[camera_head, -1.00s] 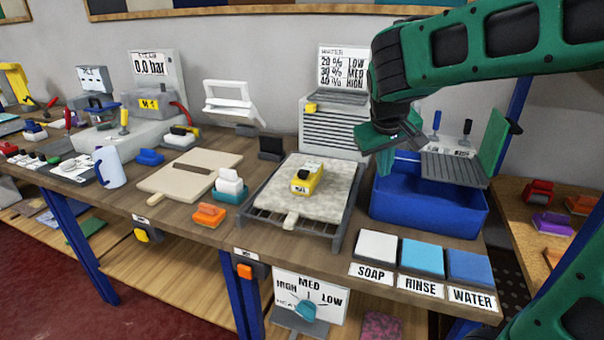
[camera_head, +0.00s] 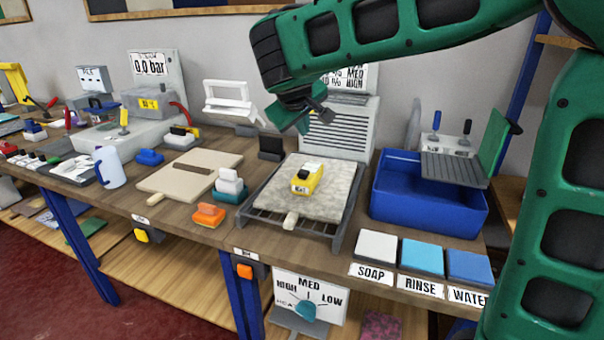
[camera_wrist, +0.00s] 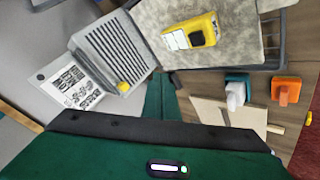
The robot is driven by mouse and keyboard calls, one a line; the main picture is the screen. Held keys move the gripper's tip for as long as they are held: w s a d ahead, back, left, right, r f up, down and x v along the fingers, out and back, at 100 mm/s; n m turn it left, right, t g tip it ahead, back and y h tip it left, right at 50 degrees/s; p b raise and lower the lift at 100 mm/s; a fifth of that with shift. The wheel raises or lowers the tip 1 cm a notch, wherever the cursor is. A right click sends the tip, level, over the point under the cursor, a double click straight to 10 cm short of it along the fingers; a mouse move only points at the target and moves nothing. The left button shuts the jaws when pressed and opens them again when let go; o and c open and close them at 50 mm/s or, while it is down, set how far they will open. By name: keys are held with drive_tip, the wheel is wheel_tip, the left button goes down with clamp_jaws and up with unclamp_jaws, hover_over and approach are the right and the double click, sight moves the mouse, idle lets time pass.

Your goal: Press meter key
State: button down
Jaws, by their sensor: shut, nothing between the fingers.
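The yellow meter (camera_head: 306,180) lies on the grey rug piece (camera_head: 318,205), which rests on a dark rack. In the wrist view the meter (camera_wrist: 190,36) shows a white display at its left and a dark key (camera_wrist: 197,39) on its top face. My gripper (camera_head: 303,126) is shut and empty, in the air above and behind the meter, in front of the grey vented unit. It is clear of the meter. In the wrist view its green fingers (camera_wrist: 160,98) point up the picture, with the meter beyond them.
The grey vented unit (camera_head: 337,130) with a yellow knob stands behind the rug. A blue tub (camera_head: 420,205) is to the right, with soap, rinse and water pads in front. A white-handled teal brush (camera_head: 229,187) and an orange block (camera_head: 209,214) lie left of the rack.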

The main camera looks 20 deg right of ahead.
sight(303, 174)
drive_tip(key=shift+f, duration=0.15)
drive_tip(key=shift+f, duration=4.25)
drive_tip(key=shift+f, duration=0.1)
drive_tip(key=shift+s+f, duration=0.1)
drive_tip(key=shift+f, duration=0.2)
drive_tip(key=shift+f, duration=0.5)
drive_tip(key=shift+r, duration=0.95)
drive_tip(key=shift+r, duration=2.5)
